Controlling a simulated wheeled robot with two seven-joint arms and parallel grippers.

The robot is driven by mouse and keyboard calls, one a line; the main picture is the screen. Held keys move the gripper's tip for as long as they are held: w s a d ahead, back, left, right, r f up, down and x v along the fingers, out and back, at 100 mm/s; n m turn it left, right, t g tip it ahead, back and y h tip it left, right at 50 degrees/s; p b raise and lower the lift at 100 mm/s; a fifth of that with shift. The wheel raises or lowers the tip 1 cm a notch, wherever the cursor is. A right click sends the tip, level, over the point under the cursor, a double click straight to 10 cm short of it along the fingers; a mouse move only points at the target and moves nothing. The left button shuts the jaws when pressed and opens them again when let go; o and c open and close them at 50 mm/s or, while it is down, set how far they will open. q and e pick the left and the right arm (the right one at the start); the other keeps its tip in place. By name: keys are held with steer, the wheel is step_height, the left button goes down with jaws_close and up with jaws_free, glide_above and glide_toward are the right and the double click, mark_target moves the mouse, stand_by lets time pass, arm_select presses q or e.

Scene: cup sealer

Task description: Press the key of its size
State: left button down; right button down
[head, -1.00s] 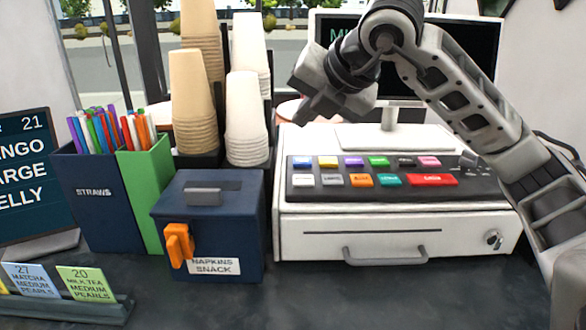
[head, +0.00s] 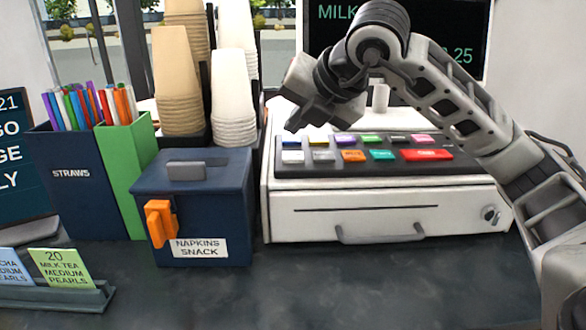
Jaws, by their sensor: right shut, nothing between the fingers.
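The key panel (head: 466,160) lies on top of the white cash register (head: 285,205). Its back row has blue (head: 291,142), yellow (head: 320,142), purple, green, black and pink keys. Its front row has white (head: 292,157), grey (head: 322,156), orange (head: 353,156), teal (head: 381,155) and wide red (head: 428,155) keys. Key lettering is too small to read. My right gripper (head: 293,125) is shut and empty, pointing down near the blue key at the panel's back left; contact cannot be told. My left gripper is out of view.
A screen (head: 474,40) behind my right arm shows "MILK" and "25", partly hidden. Left are a napkin box (head: 215,215), straw holders (head: 70,195), cup stacks (head: 176,85), order cards (head: 62,266) and a dark sign (head: 14,190). The counter front is clear.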

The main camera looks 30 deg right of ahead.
mark_target(287, 152)
step_height(287, 152, down, 2)
steer(key=shift+f+b, duration=0.1)
steer(key=shift+b, duration=0.45)
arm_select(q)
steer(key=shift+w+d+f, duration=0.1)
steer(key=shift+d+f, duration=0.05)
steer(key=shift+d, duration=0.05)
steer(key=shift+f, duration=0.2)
arm_select(e)
steer(key=shift+f, duration=0.1)
stand_by(1.2)
arm_select(q)
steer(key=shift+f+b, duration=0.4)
steer(key=shift+b, duration=0.25)
arm_select(e)
steer(key=shift+f, duration=0.4)
arm_select(q)
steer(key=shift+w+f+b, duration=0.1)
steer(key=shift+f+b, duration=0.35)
steer(key=shift+b, duration=0.05)
arm_select(e)
steer(key=shift+f, duration=0.45)
steer(key=shift+r, duration=0.1)
arm_select(q)
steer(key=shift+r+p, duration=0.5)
steer(key=shift+p, duration=0.15)
arm_select(e)
steer(key=shift+r, duration=0.75)
